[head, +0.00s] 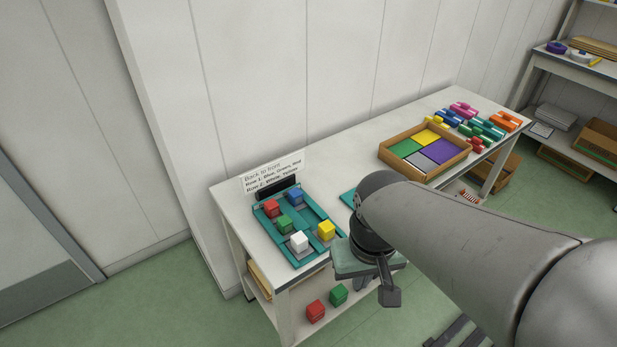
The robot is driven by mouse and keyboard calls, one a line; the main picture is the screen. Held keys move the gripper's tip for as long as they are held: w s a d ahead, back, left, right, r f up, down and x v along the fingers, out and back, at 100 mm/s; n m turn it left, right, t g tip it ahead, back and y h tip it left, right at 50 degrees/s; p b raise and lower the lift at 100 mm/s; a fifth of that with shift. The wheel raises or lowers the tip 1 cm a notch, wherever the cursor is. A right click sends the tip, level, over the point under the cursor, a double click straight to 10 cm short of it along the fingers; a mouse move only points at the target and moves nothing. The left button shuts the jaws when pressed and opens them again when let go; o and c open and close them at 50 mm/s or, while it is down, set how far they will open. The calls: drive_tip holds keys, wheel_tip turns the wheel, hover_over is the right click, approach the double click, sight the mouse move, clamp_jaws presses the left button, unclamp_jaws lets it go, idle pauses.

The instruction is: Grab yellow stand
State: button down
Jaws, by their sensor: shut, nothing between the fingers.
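A yellow block (326,230) sits at the right side of a teal tray (275,237) on the table's near end. Other yellow pieces (437,121) lie among coloured items at the table's far end; I cannot tell whether any of these is the stand. My gripper (388,296) hangs at the table's front edge, right of the tray and apart from the yellow block. It is shut and empty, its fingers small and dark in the head view. My arm hides part of the table behind it.
Red, blue, green and white blocks (299,241) share the tray. A label sign (273,172) stands behind it. A wooden box (424,177) with coloured panels stands farther right. Red and green cubes (338,294) are below the table's front edge. The tabletop between tray and box is partly clear.

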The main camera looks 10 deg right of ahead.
drive_tip(key=c, duration=0.9)
unclamp_jaws()
drive_tip(key=m+b, duration=0.2)
drive_tip(key=m, duration=1.1)
hover_over(327, 225)
wheel_tip(327, 225, down, 4)
drive_tip(key=r, duration=0.1)
drive_tip(key=shift+g, duration=0.3)
drive_tip(key=f+p, duration=0.1)
drive_tip(key=f, duration=1.1)
drive_tip(key=shift+d+f+p, duration=0.15)
drive_tip(key=shift+d+p, duration=0.05)
drive_tip(key=shift+p, duration=0.15)
drive_tip(key=shift+a+f+p, duration=0.15)
drive_tip(key=shift+f+p, duration=0.25)
drive_tip(key=shift+f, duration=0.9)
drive_tip(key=shift+a+f+p, duration=0.1)
drive_tip(key=shift+f+p, duration=0.25)
drive_tip(key=shift+f, duration=0.95)
